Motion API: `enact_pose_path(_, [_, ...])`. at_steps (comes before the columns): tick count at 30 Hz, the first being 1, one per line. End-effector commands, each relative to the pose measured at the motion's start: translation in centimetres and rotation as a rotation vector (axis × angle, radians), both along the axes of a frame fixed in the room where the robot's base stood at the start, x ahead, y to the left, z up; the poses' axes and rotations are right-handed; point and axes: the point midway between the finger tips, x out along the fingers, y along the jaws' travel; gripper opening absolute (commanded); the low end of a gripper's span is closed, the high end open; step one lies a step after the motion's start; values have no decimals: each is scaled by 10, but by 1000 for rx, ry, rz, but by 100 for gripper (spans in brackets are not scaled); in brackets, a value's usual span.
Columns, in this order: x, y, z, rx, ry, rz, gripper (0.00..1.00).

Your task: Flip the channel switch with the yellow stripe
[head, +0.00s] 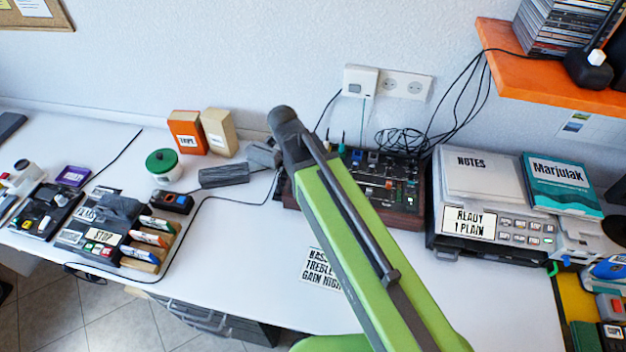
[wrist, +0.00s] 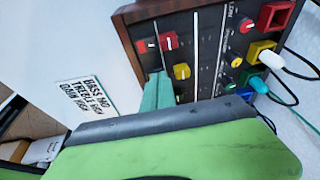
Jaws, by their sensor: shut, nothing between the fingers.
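The mixer (head: 408,165) is a dark panel in a brown wooden case on the white desk, partly hidden behind my green arm in the head view. In the wrist view the panel (wrist: 208,50) shows two small red controls (wrist: 171,40) and a yellow one (wrist: 182,72) near its front edge. I cannot make out which of these is a switch with a yellow stripe. My gripper (wrist: 159,78) shows as teal fingers, shut and empty, over the front edge of the panel, just left of the yellow control. Contact cannot be told.
A printed label (wrist: 87,97) lies on the desk before the mixer. Red, yellow, green and blue sockets (wrist: 275,15) and cables lie at the panel's far side. A grey machine (head: 470,205) stands right of the mixer. A green-lidded jar (head: 161,162) stands left.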

Motion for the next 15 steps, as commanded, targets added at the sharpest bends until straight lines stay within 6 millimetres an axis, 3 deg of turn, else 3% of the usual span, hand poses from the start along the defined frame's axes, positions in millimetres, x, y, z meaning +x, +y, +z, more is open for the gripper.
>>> enact_pose_path(15, [-6,1,4,0,0,0,0])
